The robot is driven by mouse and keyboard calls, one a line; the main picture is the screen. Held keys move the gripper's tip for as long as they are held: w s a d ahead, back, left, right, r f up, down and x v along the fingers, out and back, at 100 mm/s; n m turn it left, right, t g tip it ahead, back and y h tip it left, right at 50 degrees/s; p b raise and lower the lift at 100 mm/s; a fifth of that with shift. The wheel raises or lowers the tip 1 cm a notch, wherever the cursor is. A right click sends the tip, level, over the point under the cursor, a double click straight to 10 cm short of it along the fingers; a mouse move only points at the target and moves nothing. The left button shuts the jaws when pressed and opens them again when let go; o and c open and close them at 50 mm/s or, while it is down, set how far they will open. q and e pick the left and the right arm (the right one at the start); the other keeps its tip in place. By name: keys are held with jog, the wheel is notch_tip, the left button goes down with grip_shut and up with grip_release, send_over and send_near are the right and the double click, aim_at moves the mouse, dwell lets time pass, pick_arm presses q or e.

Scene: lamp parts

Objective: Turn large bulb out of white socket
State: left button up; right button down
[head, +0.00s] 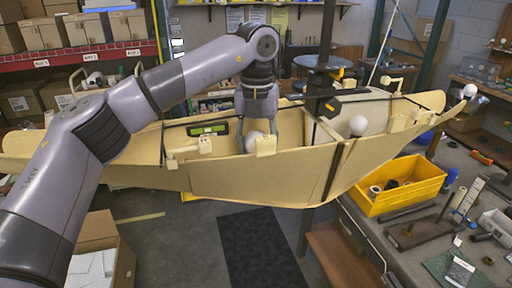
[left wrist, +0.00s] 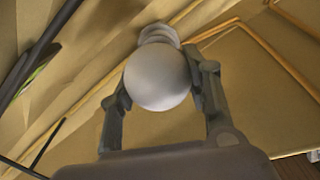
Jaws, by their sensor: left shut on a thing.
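The large bulb (left wrist: 158,78) is a smooth white globe in the left wrist view, with my left gripper (left wrist: 160,76) shut on it, one finger on each side. The pale, ribbed end behind the globe (left wrist: 158,35) looks like the white socket, but how far the bulb sits in it is hidden. In the head view the bulb (head: 254,141) shows below my left gripper (head: 256,132), partly behind a cream block (head: 266,146) on the boat-shaped tan lamp body (head: 240,180). My right gripper is not in view.
A yellow bin (head: 400,187) stands on the grey bench at right.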

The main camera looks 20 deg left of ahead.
pick_arm(q)
jog(key=n+b, duration=0.1)
jog(key=n, duration=0.3)
jog(key=shift+d, duration=0.15)
jog(key=shift+w+n+b, duration=0.1)
jog(key=shift+n+b, duration=0.25)
jog(key=shift+n, duration=1.15)
jog(key=n+b, duration=0.1)
jog(key=n, duration=0.2)
jog(key=shift+w+d, duration=0.1)
jog(key=n+b, duration=0.1)
jog(key=n, duration=0.2)
jog(key=shift+w+r+n, duration=0.1)
jog(key=shift+n, duration=0.3)
